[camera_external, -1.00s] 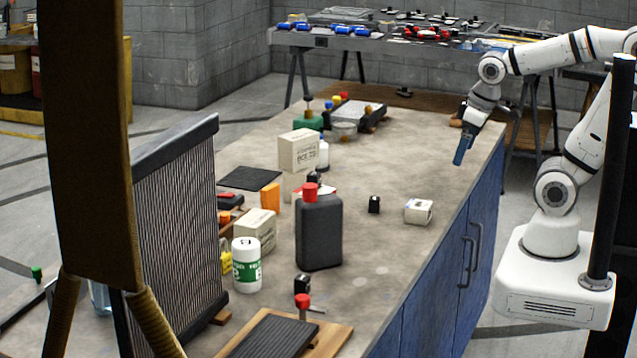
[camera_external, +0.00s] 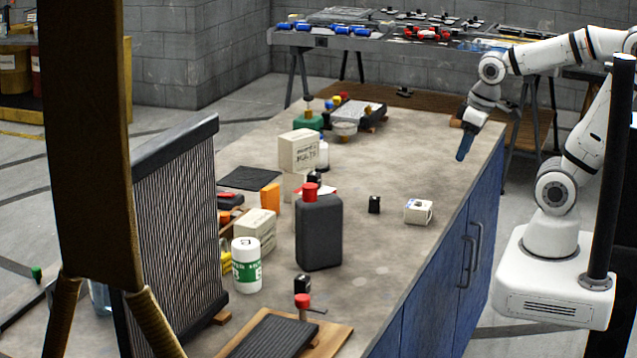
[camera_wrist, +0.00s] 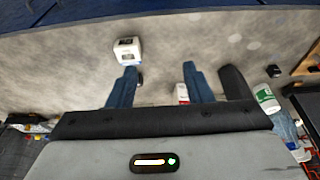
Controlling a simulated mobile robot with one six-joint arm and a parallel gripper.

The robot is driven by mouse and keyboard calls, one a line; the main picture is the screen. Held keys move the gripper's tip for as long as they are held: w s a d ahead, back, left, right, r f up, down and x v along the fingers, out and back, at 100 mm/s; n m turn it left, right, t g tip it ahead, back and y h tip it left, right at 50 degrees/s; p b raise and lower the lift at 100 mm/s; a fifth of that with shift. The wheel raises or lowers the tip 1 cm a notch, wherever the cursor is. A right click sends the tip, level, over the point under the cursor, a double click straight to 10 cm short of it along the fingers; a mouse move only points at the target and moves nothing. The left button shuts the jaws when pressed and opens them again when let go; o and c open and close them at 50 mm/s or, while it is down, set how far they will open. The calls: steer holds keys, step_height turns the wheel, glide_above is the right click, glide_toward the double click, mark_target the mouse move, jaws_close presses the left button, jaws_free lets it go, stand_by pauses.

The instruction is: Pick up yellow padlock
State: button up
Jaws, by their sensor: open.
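A small yellow object (camera_external: 226,262), perhaps the yellow padlock, shows in the external view on the workbench, beside the grey ribbed radiator. The white and green canister and the radiator hide much of it, so its shape is unclear. I cannot make it out in the wrist view. My gripper (camera_external: 461,156) is above the far right part of the bench, well away from the yellow object. In the wrist view my gripper (camera_wrist: 160,86) has its two blue fingers apart, with nothing between them.
The dark jug (camera_external: 319,232), canister (camera_external: 246,265) and cream box (camera_external: 256,230) crowd the yellow object. The tall radiator (camera_external: 176,225) stands to its left. A small white box (camera_external: 418,211) and black block (camera_external: 374,204) lie nearer my gripper. The bench's right side is mostly clear.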

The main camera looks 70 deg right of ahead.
steer(key=w+a+r+n+y+b, duration=0.1)
steer(key=w+a+r+n, duration=0.1)
steer(key=w, duration=0.4)
steer(key=w+a+r+n, duration=0.1)
steer(key=w+a, duration=0.1)
steer(key=w, duration=0.5)
steer(key=n+g+y+b, duration=0.2)
steer(key=n+y+b, duration=0.2)
steer(key=n, duration=0.9)
glide_above(226, 250)
steer(key=d, duration=0.3)
step_height(226, 250, down, 18)
steer(key=shift+s+a+p+x, duration=0.1)
steer(key=shift+p+x, duration=0.2)
steer(key=shift+x, duration=1)
steer(key=shift+s+a+p+x, duration=0.15)
steer(key=shift+p+x, duration=0.2)
steer(key=shift+x, duration=0.95)
steer(key=shift+s+a+p+x, duration=0.1)
steer(key=shift+p+x, duration=0.2)
steer(key=shift+x, duration=0.95)
steer(key=shift+r, duration=0.1)
jaws_close()
